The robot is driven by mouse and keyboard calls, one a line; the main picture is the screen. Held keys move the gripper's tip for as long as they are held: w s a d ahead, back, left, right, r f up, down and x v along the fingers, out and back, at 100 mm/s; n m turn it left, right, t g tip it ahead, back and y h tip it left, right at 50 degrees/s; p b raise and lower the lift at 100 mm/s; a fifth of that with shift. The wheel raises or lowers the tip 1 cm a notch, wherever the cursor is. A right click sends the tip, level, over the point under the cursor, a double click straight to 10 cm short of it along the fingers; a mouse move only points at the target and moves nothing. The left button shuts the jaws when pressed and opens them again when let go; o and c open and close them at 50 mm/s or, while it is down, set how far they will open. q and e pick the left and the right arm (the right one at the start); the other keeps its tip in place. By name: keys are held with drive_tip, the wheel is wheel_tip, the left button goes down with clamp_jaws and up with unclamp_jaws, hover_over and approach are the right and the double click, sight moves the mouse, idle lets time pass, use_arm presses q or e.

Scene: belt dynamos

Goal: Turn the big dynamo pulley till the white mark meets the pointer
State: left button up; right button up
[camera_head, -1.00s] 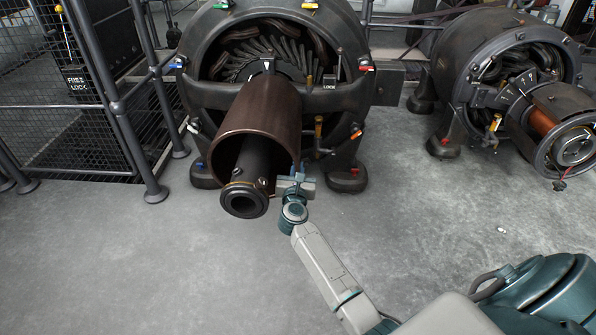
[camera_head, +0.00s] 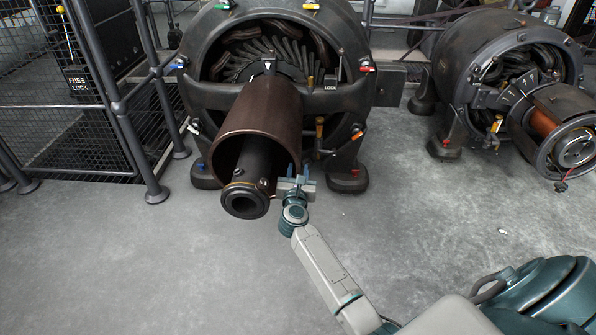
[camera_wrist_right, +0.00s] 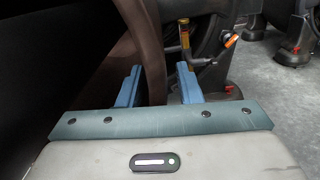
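The big dynamo's pulley (camera_head: 262,115) is a dark brown, open-ended drum around a thick dark shaft (camera_head: 246,198). A small white pointed shape (camera_head: 267,65) shows on a dark plate just above the drum's far end; I cannot tell whether it is the pointer or the mark. No other white mark shows on the drum's visible side. My right gripper (camera_head: 298,172) is at the lower right of the drum's near rim. In the right wrist view its blue fingers (camera_wrist_right: 158,80) are apart, with the brown rim (camera_wrist_right: 150,60) between them and a gap beside the right finger. My left gripper is out of view.
A smaller dynamo (camera_head: 450,70) stands right. A railing (camera_head: 120,108) and mesh fence are left. The grey floor (camera_head: 130,270) in front is clear.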

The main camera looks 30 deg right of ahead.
drive_tip(key=p+v, duration=0.2)
drive_tip(key=v, duration=0.8)
drive_tip(key=shift+s+a, duration=0.2)
